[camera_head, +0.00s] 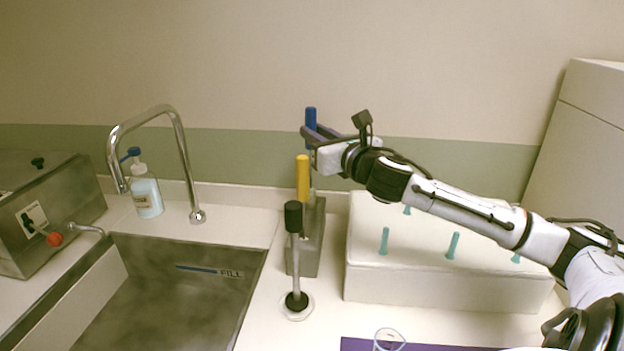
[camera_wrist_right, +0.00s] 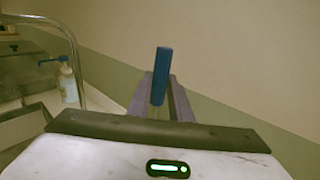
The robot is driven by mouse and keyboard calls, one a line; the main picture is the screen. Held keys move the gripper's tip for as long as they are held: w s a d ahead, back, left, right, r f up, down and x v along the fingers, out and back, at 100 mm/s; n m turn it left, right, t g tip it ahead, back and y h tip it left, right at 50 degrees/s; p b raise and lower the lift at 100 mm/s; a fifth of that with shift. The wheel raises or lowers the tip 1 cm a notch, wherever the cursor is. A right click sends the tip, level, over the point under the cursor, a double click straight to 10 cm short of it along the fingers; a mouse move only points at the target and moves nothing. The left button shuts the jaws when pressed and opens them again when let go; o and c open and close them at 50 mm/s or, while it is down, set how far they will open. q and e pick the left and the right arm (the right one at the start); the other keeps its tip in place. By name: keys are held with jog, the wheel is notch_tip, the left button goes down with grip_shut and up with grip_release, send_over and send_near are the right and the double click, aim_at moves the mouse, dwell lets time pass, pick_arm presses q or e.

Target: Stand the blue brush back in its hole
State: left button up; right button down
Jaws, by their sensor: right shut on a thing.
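The blue brush (camera_head: 311,114) is upright, its blue handle rising between the fingers of my right gripper (camera_head: 313,134). The right gripper is shut on it, above the back of a grey holder block (camera_head: 309,250). The wrist view also shows the blue handle (camera_wrist_right: 161,72) between the two fingers (camera_wrist_right: 160,97). The brush's lower end is hidden, so I cannot tell whether it touches the block. A yellow-handled brush (camera_head: 302,176) stands upright at the block, just in front of the blue one. My left gripper is out of view.
A black-topped metal rod on a round base (camera_head: 293,217) stands in front of the block. A sink (camera_head: 180,280) with a curved tap (camera_head: 182,150) and a soap bottle (camera_head: 147,195) lie left. A white box with teal pegs (camera_head: 440,285) is right, under my arm.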

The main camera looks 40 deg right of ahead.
jog(key=shift+f, duration=3.05)
jog(key=c, duration=1.6)
grip_release()
jog(key=v, duration=1.2)
